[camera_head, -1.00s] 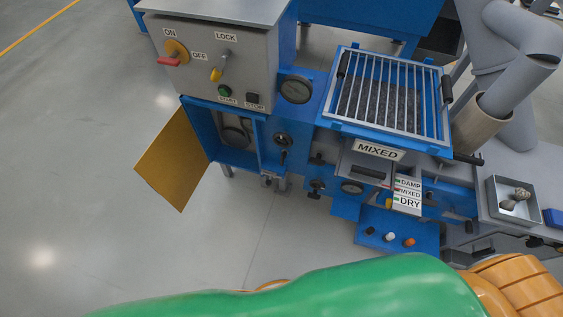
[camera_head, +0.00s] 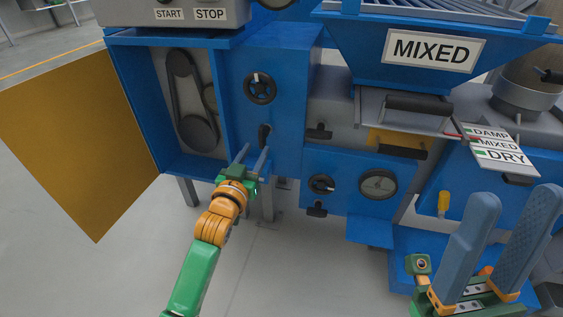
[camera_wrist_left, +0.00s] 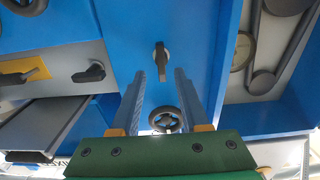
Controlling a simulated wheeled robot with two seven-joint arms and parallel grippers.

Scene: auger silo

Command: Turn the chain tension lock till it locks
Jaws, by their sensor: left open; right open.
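A small black lever (camera_head: 263,133) sits on the blue panel right of the open chain compartment, below a black handwheel (camera_head: 260,88). It appears to be the chain tension lock, but I see no label on it. In the left wrist view the lever (camera_wrist_left: 161,58) points roughly along the picture's vertical, just beyond and between the fingertips. My left gripper (camera_head: 254,155) is open and empty, close in front of the lever; contact cannot be told. My right gripper (camera_head: 518,200) is open and empty at the lower right, away from the lever.
A yellow door (camera_head: 80,145) stands open left of the compartment with the chain loop (camera_head: 190,100). The MIXED hopper (camera_head: 432,55) overhangs the right side. The floor at the lower left is clear.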

